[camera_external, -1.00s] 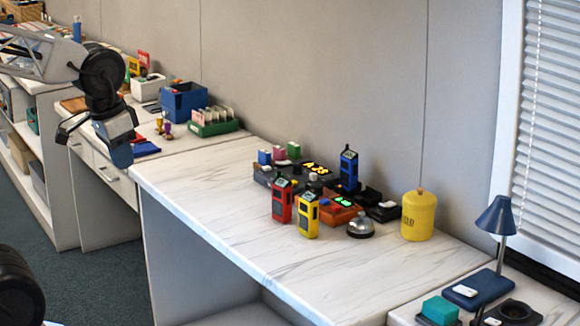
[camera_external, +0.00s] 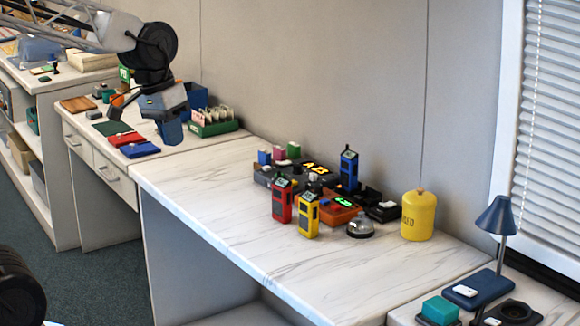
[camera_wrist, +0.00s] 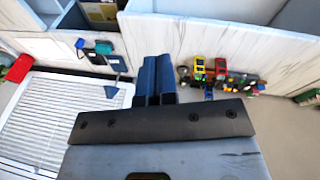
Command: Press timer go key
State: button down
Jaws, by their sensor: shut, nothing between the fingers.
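A dark device with glowing yellow characters (camera_external: 316,168) sits at the back of the marble-topped bench. An orange-brown device with a small green display (camera_external: 342,206) sits in front of it. I cannot tell which is the timer, and no go key is legible. My gripper (camera_external: 172,138) is shut and empty, high at the left, over the far desk and well apart from both devices. Its blue fingers (camera_wrist: 155,80) are together in the wrist view, where the device cluster is small and far off at the right.
Red (camera_external: 281,201) and yellow (camera_external: 308,215) handhelds stand in front of the devices. A blue handheld (camera_external: 349,168), silver bell (camera_external: 360,227) and yellow canister (camera_external: 419,215) stand nearby. A blue lamp (camera_external: 497,215) is at right. The bench's left part is clear.

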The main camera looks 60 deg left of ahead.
jog(key=w+a+n+h, duration=0.2)
jog(key=w+n, duration=0.1)
jog(key=w, duration=1.1)
jog(key=n+t+h, duration=0.3)
jog(key=n+h, duration=0.1)
jog(key=n, duration=0.7)
send_over(324, 201)
notch_tip(324, 201, down, 22)
jog(key=shift+a+f, duration=0.1)
jog(key=shift+f, duration=4.3)
